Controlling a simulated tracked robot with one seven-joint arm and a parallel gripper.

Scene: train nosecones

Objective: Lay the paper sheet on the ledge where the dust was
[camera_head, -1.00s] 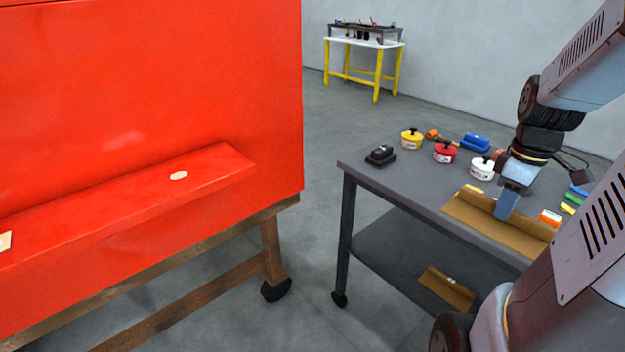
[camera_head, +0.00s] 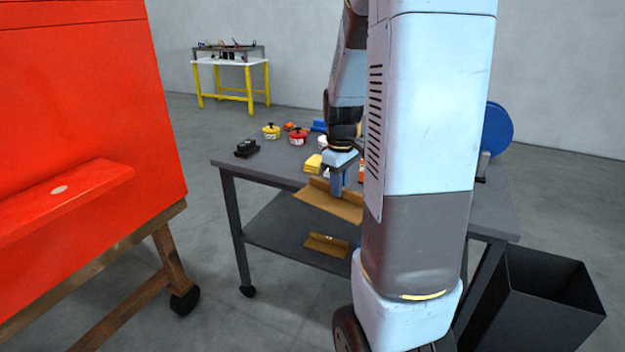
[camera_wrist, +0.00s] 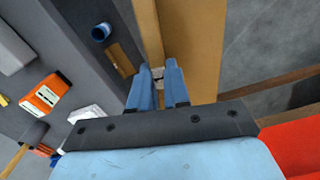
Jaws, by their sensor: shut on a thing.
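My gripper (camera_head: 341,180) is shut on a brown paper sheet (camera_head: 325,201), which looks creased lengthwise and is held at the near edge of the grey cart. In the wrist view, the blue fingers (camera_wrist: 163,80) close on the sheet (camera_wrist: 200,45) near a small white label. The red ledge (camera_head: 100,182) juts from the red nosecone (camera_head: 80,95) at the left, well apart from my gripper. A pale oval patch (camera_head: 60,189) lies on the ledge; I cannot tell what it is. The ledge's left part is cut off by the frame.
The grey cart (camera_head: 232,160) carries yellow (camera_head: 271,131) and red (camera_head: 298,136) pots and a black block (camera_head: 247,148). Another brown piece (camera_head: 327,244) lies on its lower shelf. A black bin (camera_head: 545,300) stands at right. Open floor separates cart and wooden stand (camera_head: 170,260).

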